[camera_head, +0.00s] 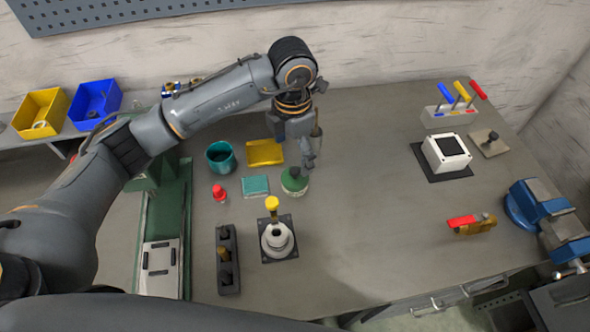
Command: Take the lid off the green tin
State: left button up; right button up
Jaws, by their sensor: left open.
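The green tin (294,186) stands on the grey workbench near its middle, with a green top and a paler lower side. A small dark knob seems to show on top of it, so the lid appears to be on. My left gripper (312,158) hangs from the arm just above and slightly right of the tin. It points down and is open, with nothing seen between its fingers. I cannot tell whether a fingertip touches the lid. My right gripper is not in view.
A teal cup (220,157), a yellow tray (265,152) and a teal block (255,186) stand left of the tin. A white fixture with a yellow knob (272,203) stands in front. A blue vise (540,212) is far right.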

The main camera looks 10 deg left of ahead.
aim_at(294, 171)
pick_arm(q)
notch_tip(294, 171, down, 4)
jog(key=shift+w+r+p, duration=0.15)
jog(key=shift+r+p, duration=0.1)
jog(key=shift+p, duration=0.2)
jog(key=f, duration=0.1)
jog(key=f+p, duration=0.1)
jog(key=f, duration=0.1)
jog(key=f+p, duration=0.1)
jog(key=shift+w+d+f, duration=0.15)
jog(key=shift+w, duration=0.1)
jog(key=shift+f, duration=0.25)
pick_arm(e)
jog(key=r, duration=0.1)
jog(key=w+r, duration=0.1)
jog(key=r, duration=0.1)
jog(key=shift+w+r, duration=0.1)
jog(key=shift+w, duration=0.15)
pick_arm(q)
jog(key=c, duration=0.9)
jog(key=shift+s, duration=0.1)
grip_shut()
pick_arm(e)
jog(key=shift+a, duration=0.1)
